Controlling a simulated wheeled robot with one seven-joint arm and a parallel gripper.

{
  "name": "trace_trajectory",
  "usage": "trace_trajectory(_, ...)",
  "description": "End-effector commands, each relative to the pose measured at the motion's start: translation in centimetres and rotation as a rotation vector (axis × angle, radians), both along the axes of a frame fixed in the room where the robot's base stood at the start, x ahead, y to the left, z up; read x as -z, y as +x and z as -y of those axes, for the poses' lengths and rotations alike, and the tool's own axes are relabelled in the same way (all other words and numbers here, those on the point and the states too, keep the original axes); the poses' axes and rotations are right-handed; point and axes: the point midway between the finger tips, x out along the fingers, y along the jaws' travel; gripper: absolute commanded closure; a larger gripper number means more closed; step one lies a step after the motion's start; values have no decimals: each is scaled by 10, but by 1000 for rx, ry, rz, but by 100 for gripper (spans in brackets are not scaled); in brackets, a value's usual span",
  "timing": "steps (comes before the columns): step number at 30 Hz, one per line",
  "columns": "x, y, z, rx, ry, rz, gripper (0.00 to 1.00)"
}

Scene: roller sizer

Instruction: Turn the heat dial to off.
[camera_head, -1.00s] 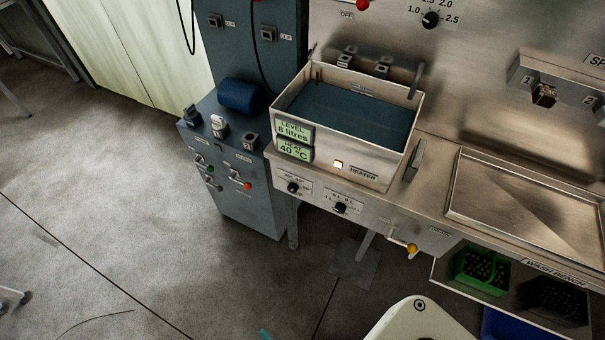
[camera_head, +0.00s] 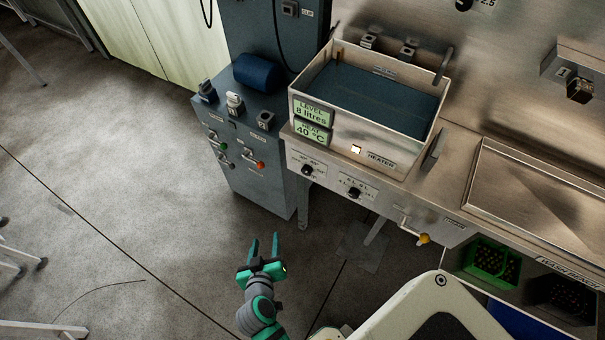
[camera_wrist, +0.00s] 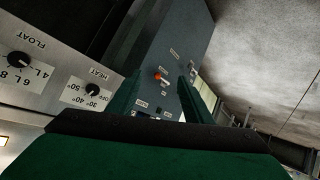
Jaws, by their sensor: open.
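The heat dial (camera_head: 307,170) is a small black knob on the left of the steel bench's front panel, below the tank. In the wrist view the dial (camera_wrist: 92,90) shows upside down, with marks for off, 30, 40 and 50 degrees. Its pointer is too small to read surely. The heat display (camera_head: 312,132) reads 40 °C. My gripper (camera_head: 264,242) is open and empty, in front of the bench, below and left of the dial in the head view. In the wrist view my gripper's green fingers (camera_wrist: 160,88) stand apart, right of the dial, not touching it.
The float dial (camera_head: 354,193) sits right of the heat dial. A lit heater switch (camera_head: 356,149) is on the water tank (camera_head: 400,150). A blue-grey cabinet (camera_head: 245,185) with levers stands left of the bench. A yellow-knobbed lever (camera_head: 424,239) juts out at right.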

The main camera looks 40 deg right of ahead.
Motion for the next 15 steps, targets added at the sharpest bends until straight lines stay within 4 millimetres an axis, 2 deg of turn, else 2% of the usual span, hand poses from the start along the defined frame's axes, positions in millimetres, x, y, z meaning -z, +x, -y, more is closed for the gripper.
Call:
trace_trajectory(1,-7,17,13,58,-23,3,54)
trace_trajectory(6,-35,49,59,288,-94,12,54)
trace_trajectory(12,-78,68,100,535,-156,57,54)
trace_trajectory(15,-94,71,110,616,-174,78,54)
